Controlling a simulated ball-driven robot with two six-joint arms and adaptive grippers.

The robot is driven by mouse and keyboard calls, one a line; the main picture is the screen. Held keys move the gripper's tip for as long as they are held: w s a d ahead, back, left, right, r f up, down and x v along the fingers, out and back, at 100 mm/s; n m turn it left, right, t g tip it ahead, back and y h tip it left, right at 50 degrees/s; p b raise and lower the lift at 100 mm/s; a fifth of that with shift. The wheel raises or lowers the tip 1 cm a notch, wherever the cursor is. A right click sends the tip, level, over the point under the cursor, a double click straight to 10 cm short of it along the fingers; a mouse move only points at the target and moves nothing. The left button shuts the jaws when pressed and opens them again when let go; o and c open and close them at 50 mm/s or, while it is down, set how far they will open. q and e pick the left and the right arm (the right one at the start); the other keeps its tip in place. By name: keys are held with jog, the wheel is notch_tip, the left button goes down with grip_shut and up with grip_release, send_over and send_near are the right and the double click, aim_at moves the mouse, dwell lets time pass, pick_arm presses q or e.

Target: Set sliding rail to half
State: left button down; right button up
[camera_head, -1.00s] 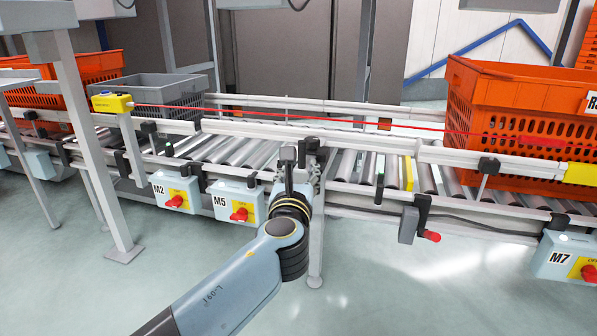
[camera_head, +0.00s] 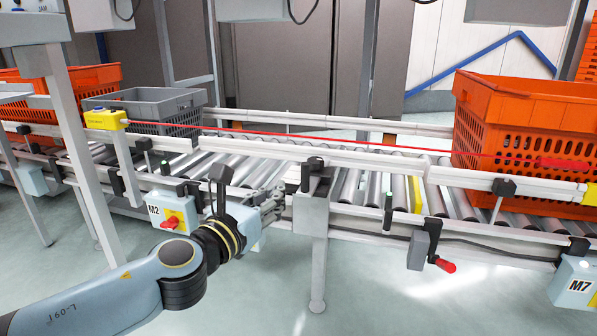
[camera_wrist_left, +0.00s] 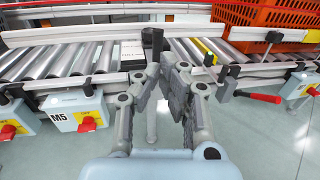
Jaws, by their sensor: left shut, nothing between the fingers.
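A white side rail (camera_head: 360,163) runs along the near edge of the roller conveyor and looks like the sliding rail. A black knob (camera_head: 316,163) stands on it above a grey bracket and leg. A dark upright handle also shows in the left wrist view (camera_wrist_left: 153,42), just beyond the fingertips. My left gripper (camera_head: 280,197) is shut and empty, left of the bracket and lower than the knob. In the left wrist view its fingers (camera_wrist_left: 160,72) point toward the conveyor. Whether they touch the bracket I cannot tell. My right gripper is not in view.
A red-knobbed crank (camera_head: 445,265) hangs at the conveyor front. An orange tote (camera_head: 480,105) stands at right and a grey tote (camera_head: 130,98) at left. The floor in front is clear.

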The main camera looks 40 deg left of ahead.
aim_at(304, 169)
pick_arm(q)
jog(key=w, duration=0.3)
jog(key=w+a, duration=0.1)
jog(key=w, duration=0.5)
jog(key=shift+w+a+p, duration=0.2)
jog(key=shift+w+p, duration=0.1)
jog(key=shift+w, duration=0.05)
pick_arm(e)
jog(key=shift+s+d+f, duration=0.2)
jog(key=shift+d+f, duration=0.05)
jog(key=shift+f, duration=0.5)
pick_arm(q)
jog(key=shift+w, duration=0.1)
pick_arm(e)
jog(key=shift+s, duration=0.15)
pick_arm(q)
jog(key=shift+w+a+r, duration=0.1)
jog(key=shift+w+a, duration=0.1)
jog(key=shift+w, duration=0.5)
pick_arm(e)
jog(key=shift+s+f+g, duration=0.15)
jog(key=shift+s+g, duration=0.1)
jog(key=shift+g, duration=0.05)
